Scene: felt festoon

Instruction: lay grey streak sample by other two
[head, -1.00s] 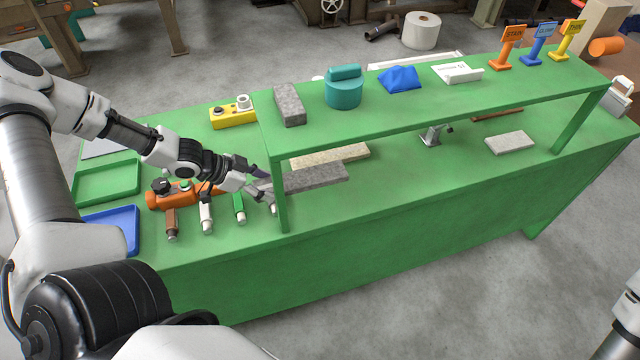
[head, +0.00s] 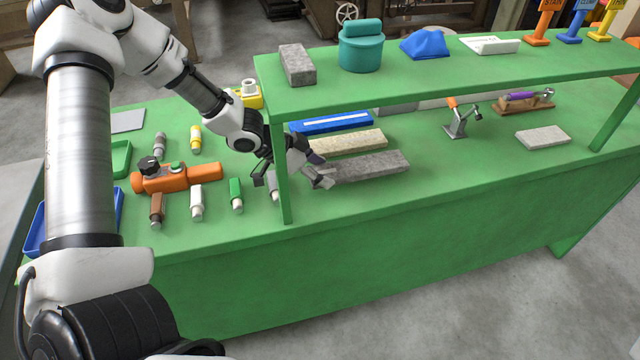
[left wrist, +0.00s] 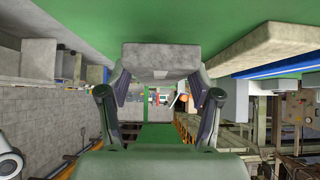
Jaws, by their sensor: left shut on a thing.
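The grey streak sample (head: 370,165) is a long speckled grey bar, in front of a cream bar (head: 348,142) and a blue bar with a pale stripe (head: 332,122). The three run roughly side by side under the shelf. My left gripper (head: 322,176) is shut on the grey sample's left end, partly hidden behind the shelf post. In the left wrist view the sample's end (left wrist: 160,60) sits between the fingers, with the cream bar (left wrist: 272,45) off to the right. I cannot tell whether the sample touches the bench. My right gripper is out of view.
The green shelf (head: 450,75) overhangs the bench, its front left post (head: 281,175) close to my left gripper. The bench front right is clear.

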